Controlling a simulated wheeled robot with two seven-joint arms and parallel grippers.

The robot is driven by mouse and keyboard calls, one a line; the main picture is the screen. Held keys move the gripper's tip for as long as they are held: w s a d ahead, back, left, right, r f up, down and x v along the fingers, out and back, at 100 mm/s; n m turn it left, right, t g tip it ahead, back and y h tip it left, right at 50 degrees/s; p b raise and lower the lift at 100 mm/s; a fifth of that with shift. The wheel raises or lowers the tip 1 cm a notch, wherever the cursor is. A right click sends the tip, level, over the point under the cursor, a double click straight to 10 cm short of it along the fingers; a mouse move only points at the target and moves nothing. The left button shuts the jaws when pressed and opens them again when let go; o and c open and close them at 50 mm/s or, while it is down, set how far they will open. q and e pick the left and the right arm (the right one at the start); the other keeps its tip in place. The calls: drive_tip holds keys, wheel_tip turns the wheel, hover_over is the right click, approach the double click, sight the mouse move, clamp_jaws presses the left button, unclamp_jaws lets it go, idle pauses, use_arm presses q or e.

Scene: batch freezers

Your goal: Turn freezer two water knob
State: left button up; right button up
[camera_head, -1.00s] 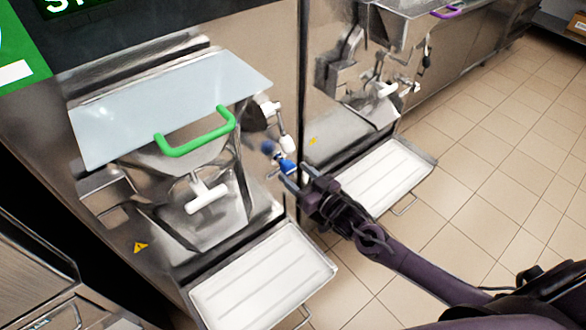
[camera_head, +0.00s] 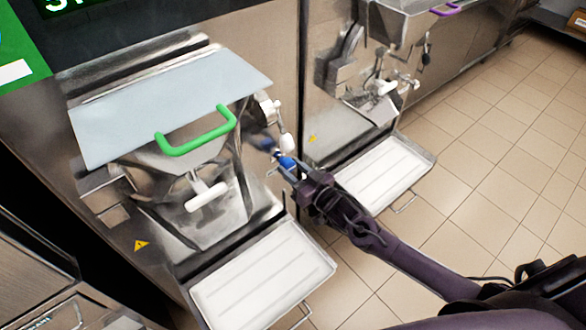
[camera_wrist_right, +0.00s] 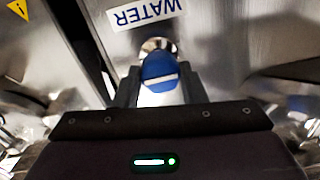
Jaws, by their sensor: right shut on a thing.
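The blue water knob (camera_head: 286,163) sits on the right side of the freezer with the green handle (camera_head: 198,135). In the right wrist view the blue knob (camera_wrist_right: 159,72) lies between my fingers, below a label reading WATER (camera_wrist_right: 148,16). A white line crosses the knob's face, slightly tilted. My right gripper (camera_head: 284,172) is shut on the knob, with one finger on each side of it; the gripper (camera_wrist_right: 158,88) also shows in the wrist view. My left gripper is not in view.
White trays (camera_head: 262,277) and (camera_head: 378,178) stick out in front of the two freezers. A white-handled lever (camera_head: 207,196) is on the front of the near freezer. A white-tipped lever (camera_head: 287,142) hangs just above the knob. Tiled floor (camera_head: 480,170) lies open at the right.

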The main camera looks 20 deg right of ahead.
drive_tip(key=shift+n, duration=0.3)
drive_tip(key=n, duration=0.5)
drive_tip(key=shift+b, duration=0.4)
drive_tip(key=n, duration=0.6)
drive_tip(key=shift+a+h+b, duration=0.1)
drive_tip(key=shift+h+b, duration=0.2)
drive_tip(key=shift+b, duration=0.1)
drive_tip(key=shift+n, duration=0.3)
drive_tip(key=o, duration=1)
drive_tip(key=shift+s, duration=0.1)
drive_tip(key=b+v, duration=0.1)
drive_tip(key=v, duration=0.6)
drive_tip(key=shift+s+r, duration=0.15)
drive_tip(key=shift+s, duration=0.2)
